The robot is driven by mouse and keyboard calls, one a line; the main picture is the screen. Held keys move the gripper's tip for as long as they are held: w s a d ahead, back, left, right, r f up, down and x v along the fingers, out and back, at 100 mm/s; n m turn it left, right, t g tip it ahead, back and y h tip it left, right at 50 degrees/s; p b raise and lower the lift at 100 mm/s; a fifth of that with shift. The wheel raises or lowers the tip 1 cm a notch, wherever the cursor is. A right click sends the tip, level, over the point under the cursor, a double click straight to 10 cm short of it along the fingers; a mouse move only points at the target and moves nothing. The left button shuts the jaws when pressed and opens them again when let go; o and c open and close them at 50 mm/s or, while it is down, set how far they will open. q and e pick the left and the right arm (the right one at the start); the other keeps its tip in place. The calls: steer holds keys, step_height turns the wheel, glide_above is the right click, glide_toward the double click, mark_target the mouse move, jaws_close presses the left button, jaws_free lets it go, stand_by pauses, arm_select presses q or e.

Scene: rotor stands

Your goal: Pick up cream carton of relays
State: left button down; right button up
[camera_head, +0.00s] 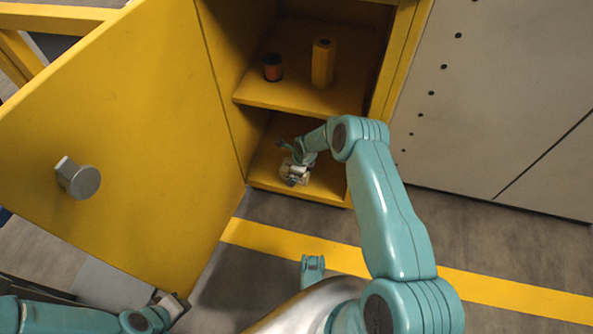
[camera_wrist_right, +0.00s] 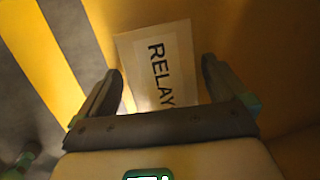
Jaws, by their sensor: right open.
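The cream carton (camera_wrist_right: 150,48) has a pale label reading RELAY and lies on the yellow cabinet floor in the right wrist view. My right gripper (camera_wrist_right: 162,72) is open, with one finger on each side of the carton's near part; I cannot tell whether they touch it. In the head view my right gripper (camera_head: 296,172) is inside the lower compartment and largely hides the carton. My left gripper (camera_head: 172,304) is low at the left in the head view, beneath the cabinet door; its fingers are too small to read.
The yellow cabinet door (camera_head: 120,130) stands open at the left, with a grey knob (camera_head: 80,180). On the shelf (camera_head: 300,95) above my right gripper stand a yellow cylinder (camera_head: 323,64) and a small dark-and-orange spool (camera_head: 272,67). A pale panel (camera_head: 500,90) closes off the right.

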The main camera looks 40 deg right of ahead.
steer(key=shift+w+f, duration=0.15)
steer(key=shift+f, duration=0.05)
steer(key=shift+f, duration=0.25)
stand_by(0.4)
steer(key=c, duration=1.2)
